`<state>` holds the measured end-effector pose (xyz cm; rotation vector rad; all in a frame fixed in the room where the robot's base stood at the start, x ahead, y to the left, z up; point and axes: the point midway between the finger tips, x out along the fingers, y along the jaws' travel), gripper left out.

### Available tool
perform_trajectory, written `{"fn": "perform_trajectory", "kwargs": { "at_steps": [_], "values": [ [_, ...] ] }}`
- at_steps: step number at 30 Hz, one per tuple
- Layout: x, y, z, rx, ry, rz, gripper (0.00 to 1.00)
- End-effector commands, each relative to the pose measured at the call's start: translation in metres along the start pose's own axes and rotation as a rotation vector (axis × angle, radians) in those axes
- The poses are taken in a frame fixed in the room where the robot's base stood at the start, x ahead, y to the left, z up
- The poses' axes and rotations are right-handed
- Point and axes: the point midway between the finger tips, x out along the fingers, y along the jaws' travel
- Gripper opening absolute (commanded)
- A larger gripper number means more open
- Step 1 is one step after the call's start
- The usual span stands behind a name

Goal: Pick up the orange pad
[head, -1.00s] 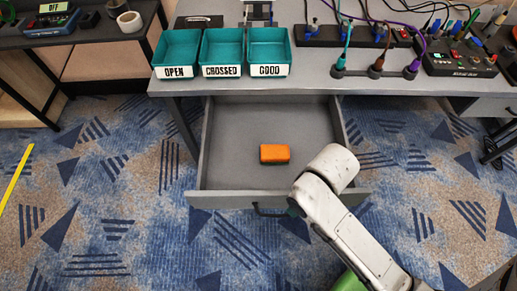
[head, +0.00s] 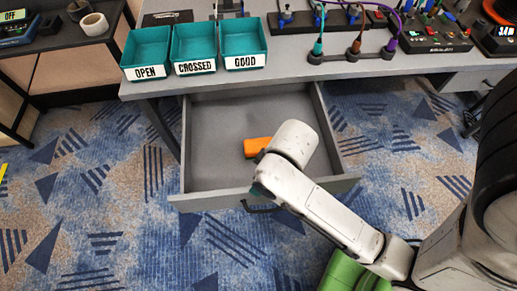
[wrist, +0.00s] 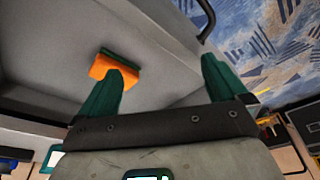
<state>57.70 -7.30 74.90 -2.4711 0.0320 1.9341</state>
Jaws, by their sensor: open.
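The orange pad (head: 256,147) lies on the floor of the open grey drawer (head: 215,120), partly hidden by my arm in the head view. In the wrist view the orange pad (wrist: 106,67) shows a dark green layer along one edge, and the left finger overlaps part of it. My gripper (wrist: 165,85) has two green fingers spread wide with nothing between them. The pad is beyond the left finger, and I cannot tell the exact gap.
Teal bins labelled OPEN (head: 147,52), CROSSED (head: 194,50) and GOOD (head: 239,45) stand on the table above the drawer. Cables and a socket strip (head: 352,53) lie to their right. The drawer's walls and front (head: 200,198) surround the pad.

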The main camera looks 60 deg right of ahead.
Motion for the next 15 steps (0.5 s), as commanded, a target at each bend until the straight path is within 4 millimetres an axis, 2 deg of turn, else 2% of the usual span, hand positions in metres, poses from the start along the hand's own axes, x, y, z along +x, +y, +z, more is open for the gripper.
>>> {"fn": "perform_trajectory", "kwargs": {
  "at_steps": [1,10,15],
  "values": [
    [0.006,-0.002,-0.008,-0.003,0.031,-0.002,0.99],
    [0.014,-0.01,-0.059,-0.014,0.21,-0.016,0.99],
    [0.017,0.005,-0.064,-0.072,0.177,-0.029,0.99]
  ]
}}
